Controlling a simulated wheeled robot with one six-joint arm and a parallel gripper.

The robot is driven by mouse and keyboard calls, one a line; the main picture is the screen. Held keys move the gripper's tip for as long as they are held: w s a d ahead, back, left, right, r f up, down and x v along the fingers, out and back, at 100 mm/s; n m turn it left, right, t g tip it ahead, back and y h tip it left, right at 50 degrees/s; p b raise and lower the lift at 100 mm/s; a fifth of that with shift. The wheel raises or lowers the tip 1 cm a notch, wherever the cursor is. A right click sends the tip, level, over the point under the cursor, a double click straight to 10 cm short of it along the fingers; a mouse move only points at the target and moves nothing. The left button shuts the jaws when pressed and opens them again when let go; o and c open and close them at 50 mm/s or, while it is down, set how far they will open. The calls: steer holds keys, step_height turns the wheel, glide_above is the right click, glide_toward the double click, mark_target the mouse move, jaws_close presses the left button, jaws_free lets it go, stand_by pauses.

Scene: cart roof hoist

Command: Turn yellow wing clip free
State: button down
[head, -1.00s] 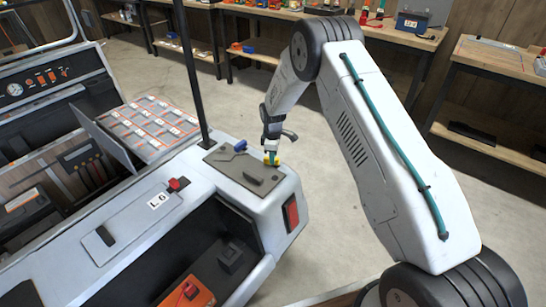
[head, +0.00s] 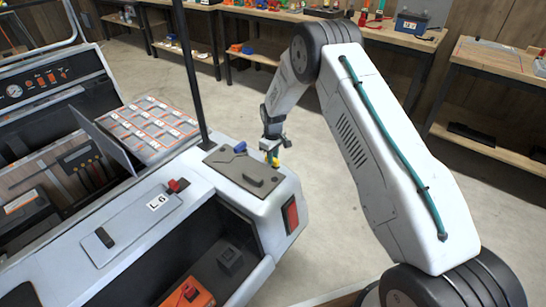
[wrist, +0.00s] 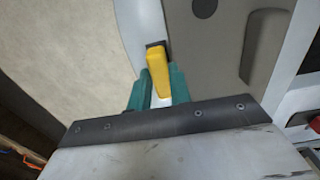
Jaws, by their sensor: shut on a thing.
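The yellow wing clip (head: 276,161) is at the right edge of the grey plate (head: 225,163) on the cart's near corner. My gripper (head: 271,152) is over it, with its teal fingers pointing down. In the wrist view the clip (wrist: 158,70) shows as a yellow bar between the teal fingers (wrist: 160,92), which are shut on it. A dark block (wrist: 155,45) shows at the clip's far end, beside the grey plate. The clip's underside and its seat are hidden.
A blue clip (head: 240,147) sits on the plate's far edge, and a dark raised handle (head: 253,180) lies on the plate. A black post (head: 193,80) rises close to the plate's left. A red knob (head: 174,185) stands on the cart top. Open floor lies right of the cart.

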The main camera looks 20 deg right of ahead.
steer(key=shift+w, duration=0.1)
steer(key=c, duration=1.3)
jaws_free()
step_height(320, 180, up, 8)
steer(key=shift+f, duration=0.1)
